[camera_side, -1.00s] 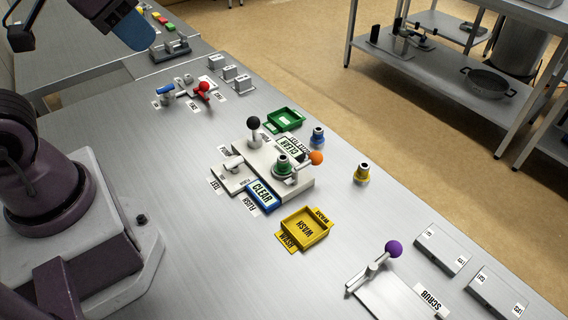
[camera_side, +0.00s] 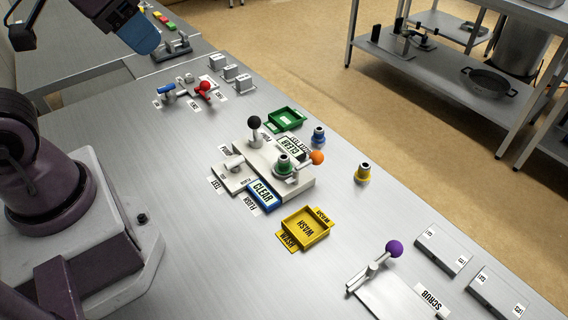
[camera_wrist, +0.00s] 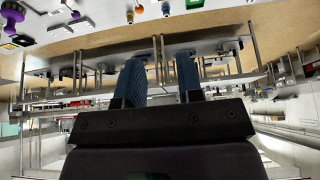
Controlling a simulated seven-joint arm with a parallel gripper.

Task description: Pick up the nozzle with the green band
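The nozzle with the green band (camera_side: 283,162) stands upright on the pale grey fixture block in the middle of the table, beside a lever with an orange ball. A nozzle with a blue band (camera_side: 319,136) stands behind it to the right. A nozzle with a yellow band (camera_side: 362,173) stands farther right on the bare table. My gripper (camera_side: 147,44) is at the upper left in the side view, raised and far from the nozzles. In the wrist view my gripper (camera_wrist: 161,78) shows two blue fingers spread apart with nothing between them.
A green tray (camera_side: 303,117) lies behind the fixture and a yellow tray (camera_side: 326,233) in front. Levers with black (camera_side: 254,122), orange (camera_side: 317,157) and purple (camera_side: 393,248) balls stick up. The table's left middle is clear.

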